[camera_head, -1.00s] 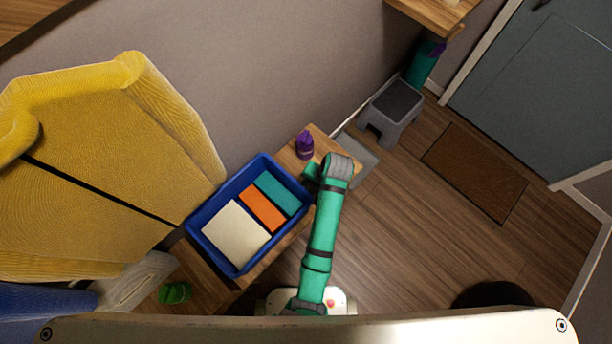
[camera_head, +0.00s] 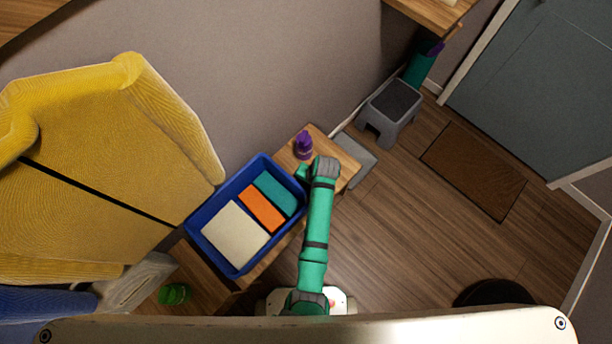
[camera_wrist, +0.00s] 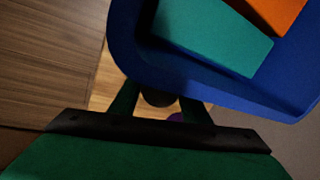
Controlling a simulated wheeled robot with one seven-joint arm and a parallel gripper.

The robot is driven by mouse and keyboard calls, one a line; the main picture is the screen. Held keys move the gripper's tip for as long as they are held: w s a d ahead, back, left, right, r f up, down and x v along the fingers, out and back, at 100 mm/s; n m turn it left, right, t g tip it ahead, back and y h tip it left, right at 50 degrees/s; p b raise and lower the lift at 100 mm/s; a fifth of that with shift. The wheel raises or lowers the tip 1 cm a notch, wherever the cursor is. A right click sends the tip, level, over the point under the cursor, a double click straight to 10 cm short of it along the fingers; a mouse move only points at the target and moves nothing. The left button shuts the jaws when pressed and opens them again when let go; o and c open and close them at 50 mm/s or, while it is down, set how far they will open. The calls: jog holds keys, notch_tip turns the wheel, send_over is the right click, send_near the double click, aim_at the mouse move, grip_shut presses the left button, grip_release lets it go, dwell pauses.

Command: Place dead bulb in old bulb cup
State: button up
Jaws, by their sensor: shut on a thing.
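My gripper (camera_wrist: 160,104) is shut on a dark round thing (camera_wrist: 158,97), which I take for the dead bulb; its shape is mostly hidden in shadow. In the head view my gripper (camera_head: 302,173) is at the blue crate's right end, and what it holds is hidden there. A purple upright object (camera_head: 303,146) stands on the wooden bench just beyond my gripper. A sliver of purple (camera_wrist: 175,117) shows beside the right finger in the wrist view. I cannot tell which thing is the old bulb cup.
The blue crate (camera_head: 197,238) holds a teal, an orange and a cream block, and its wall (camera_wrist: 122,45) is close to my fingers. The wooden bench (camera_head: 345,170) is bare at its right end. A grey step stool (camera_head: 388,108) stands farther right. A green object (camera_head: 174,294) lies lower left.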

jog(key=o, duration=1)
jog(key=shift+f, duration=0.1)
jog(key=shift+o, duration=0.2)
